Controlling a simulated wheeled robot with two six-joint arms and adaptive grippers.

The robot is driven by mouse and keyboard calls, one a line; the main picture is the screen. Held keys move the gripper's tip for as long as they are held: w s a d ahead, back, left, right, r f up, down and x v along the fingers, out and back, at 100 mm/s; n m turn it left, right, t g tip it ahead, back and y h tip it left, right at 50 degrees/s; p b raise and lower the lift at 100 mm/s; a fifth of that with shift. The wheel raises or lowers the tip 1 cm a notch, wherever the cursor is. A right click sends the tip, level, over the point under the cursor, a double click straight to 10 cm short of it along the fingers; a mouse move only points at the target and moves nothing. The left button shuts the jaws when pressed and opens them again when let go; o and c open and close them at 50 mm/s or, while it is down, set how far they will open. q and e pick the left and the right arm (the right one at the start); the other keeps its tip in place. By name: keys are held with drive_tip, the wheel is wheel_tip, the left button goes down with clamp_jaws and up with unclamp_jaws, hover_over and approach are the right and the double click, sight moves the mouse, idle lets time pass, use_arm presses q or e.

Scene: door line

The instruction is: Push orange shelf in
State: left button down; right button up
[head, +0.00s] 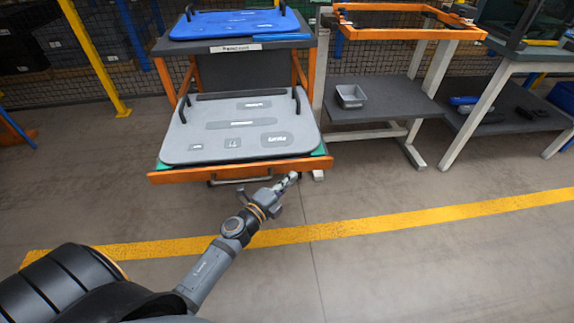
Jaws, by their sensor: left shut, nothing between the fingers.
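The orange shelf (170,177) is a pull-out shelf with an orange front edge and a metal handle below it. It sticks out toward me from the dark-topped rack. A grey board (190,135) with black handles and labelled cut-outs lies on it. My left gripper (292,178) is shut and empty. It is just in front of the right part of the orange front edge, near the shelf's right corner; I cannot tell whether it touches. My right gripper is not in view.
A blue board (215,24) lies on the rack's top. To the right, a bench (385,92) with an orange frame (395,33) holds a grey bin (350,96). A yellow floor line (400,219) crosses in front. The floor between is clear.

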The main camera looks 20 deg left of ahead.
sight(294, 162)
use_arm(q)
drive_tip(key=w+a, duration=0.2)
drive_tip(key=w, duration=0.1)
drive_tip(key=shift+w, duration=0.1)
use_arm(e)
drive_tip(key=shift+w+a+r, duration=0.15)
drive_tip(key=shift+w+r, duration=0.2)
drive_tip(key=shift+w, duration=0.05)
use_arm(q)
drive_tip(key=shift+w+a, duration=0.1)
drive_tip(key=shift+a, duration=0.05)
